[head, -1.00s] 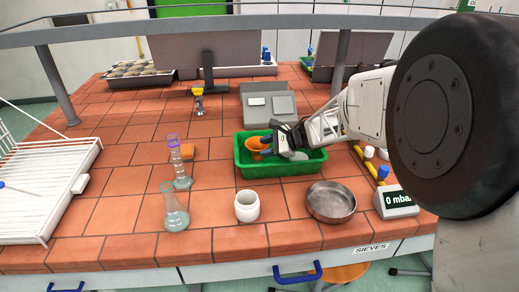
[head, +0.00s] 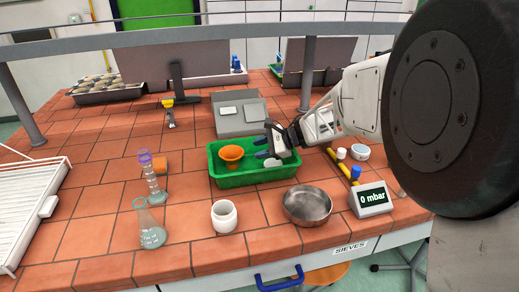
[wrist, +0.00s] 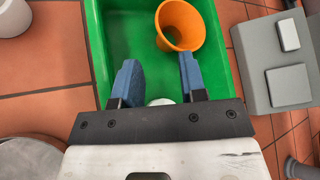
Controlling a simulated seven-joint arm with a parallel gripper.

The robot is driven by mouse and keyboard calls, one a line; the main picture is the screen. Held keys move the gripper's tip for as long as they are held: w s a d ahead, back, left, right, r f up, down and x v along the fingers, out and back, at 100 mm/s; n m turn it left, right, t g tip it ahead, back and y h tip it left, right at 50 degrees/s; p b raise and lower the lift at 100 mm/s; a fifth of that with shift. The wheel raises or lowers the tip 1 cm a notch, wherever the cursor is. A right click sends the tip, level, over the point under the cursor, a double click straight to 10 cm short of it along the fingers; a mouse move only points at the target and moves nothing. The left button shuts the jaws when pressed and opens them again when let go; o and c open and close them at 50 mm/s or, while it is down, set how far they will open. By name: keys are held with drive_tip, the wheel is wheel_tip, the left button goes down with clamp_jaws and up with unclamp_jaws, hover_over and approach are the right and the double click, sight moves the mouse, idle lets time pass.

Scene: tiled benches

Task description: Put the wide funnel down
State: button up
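My gripper (head: 264,148) is over the tray, to the right of the funnel. In the wrist view its two blue fingers (wrist: 160,80) are spread apart with nothing gripped. A white piece (wrist: 162,102) in the tray shows below and between the fingers. The funnel's lower end is partly hidden.
A white jar (head: 224,217), a metal sieve pan (head: 307,206) and a pressure display (head: 371,199) stand in front of the tray. A conical flask (head: 149,230), a purple-topped flask (head: 153,178) and another orange object (head: 161,162) are at left. Grey equipment (head: 239,115) stands behind.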

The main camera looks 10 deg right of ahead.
drive_tip(key=shift+r, duration=0.1)
idle(0.3)
wheel_tip(320, 180, up, 11)
drive_tip(key=w+d+m+t+h, duration=0.15)
drive_tip(key=m+t+h, duration=0.4)
drive_tip(key=m, duration=0.75)
drive_tip(key=s+d+r+m+t+h, duration=0.35)
drive_tip(key=s+r+m+h, duration=0.25)
drive_tip(key=m, duration=1)
drive_tip(key=s+a+f+m+g, duration=0.1)
drive_tip(key=s+f+m+g, duration=0.1)
drive_tip(key=s+m, duration=0.7)
drive_tip(key=s+a+f+m+g, duration=0.2)
drive_tip(key=s+m+g, duration=0.3)
drive_tip(key=s+m, duration=0.4)
drive_tip(key=s+a+f+m+g, duration=0.2)
drive_tip(key=s+m+g, duration=0.2)
drive_tip(key=s+m, duration=0.5)
drive_tip(key=s, duration=0.6)
drive_tip(key=shift+s, duration=0.2)
